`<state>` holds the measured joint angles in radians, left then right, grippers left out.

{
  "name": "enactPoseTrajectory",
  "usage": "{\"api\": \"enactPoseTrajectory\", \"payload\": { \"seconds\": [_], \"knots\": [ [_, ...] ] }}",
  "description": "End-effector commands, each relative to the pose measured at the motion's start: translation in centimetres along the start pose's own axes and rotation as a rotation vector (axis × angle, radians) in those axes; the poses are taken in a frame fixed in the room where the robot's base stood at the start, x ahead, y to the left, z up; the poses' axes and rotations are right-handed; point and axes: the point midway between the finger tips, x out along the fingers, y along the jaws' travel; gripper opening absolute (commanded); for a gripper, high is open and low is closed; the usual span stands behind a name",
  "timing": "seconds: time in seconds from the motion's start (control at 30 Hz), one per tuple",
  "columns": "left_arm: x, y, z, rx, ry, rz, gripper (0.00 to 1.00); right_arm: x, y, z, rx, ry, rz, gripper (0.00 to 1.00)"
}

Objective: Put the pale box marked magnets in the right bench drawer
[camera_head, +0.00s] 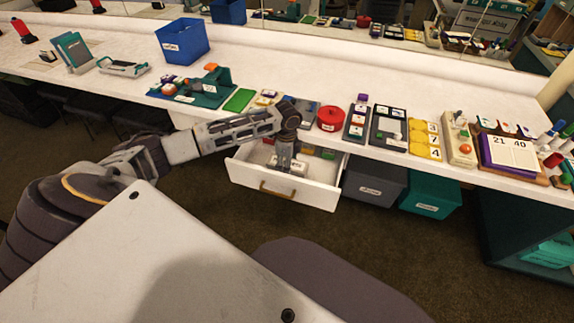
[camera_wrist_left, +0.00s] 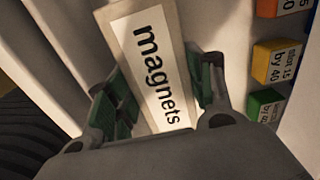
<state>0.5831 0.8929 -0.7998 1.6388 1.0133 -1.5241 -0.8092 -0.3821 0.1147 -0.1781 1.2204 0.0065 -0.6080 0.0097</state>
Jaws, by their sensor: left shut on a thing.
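The pale box marked magnets (camera_wrist_left: 152,62) is between the green-padded fingers of my left gripper (camera_wrist_left: 158,100) in the left wrist view. The left gripper is shut on it. In the head view my left gripper (camera_head: 286,168) points down inside the open white bench drawer (camera_head: 270,196), and the box (camera_head: 299,167) shows as a small pale patch at the fingertips. I cannot tell whether the box touches the drawer floor. My right gripper is not in view.
Coloured blocks lie in the drawer, including a yellow one (camera_wrist_left: 276,62) and a green one (camera_wrist_left: 265,104), to the right of the box. A grey bin (camera_head: 373,187) and a teal bin (camera_head: 430,195) stand right of the drawer. The bench top above holds a red round pot (camera_head: 330,119) and trays.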

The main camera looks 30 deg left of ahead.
Motion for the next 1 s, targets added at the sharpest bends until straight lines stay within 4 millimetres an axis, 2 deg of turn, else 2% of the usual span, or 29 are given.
{"api": "enactPoseTrajectory", "payload": {
  "seconds": [0.17,0.57,0.6,0.63,1.0],
  "knots": [
    [0.5,-0.1,0.0,0.001,0.000,-0.002,0.20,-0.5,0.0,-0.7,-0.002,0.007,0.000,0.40],
    [0.6,0.0,0.0,0.001,0.000,-0.001,0.20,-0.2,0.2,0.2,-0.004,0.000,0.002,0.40],
    [0.7,0.0,0.0,0.001,0.000,-0.001,0.58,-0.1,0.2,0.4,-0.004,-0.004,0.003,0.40],
    [0.7,0.0,0.0,0.001,0.000,-0.001,0.62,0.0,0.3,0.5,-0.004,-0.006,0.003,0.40],
    [0.7,0.0,0.0,0.000,0.000,-0.001,0.62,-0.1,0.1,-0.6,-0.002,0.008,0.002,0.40]
  ]
}}
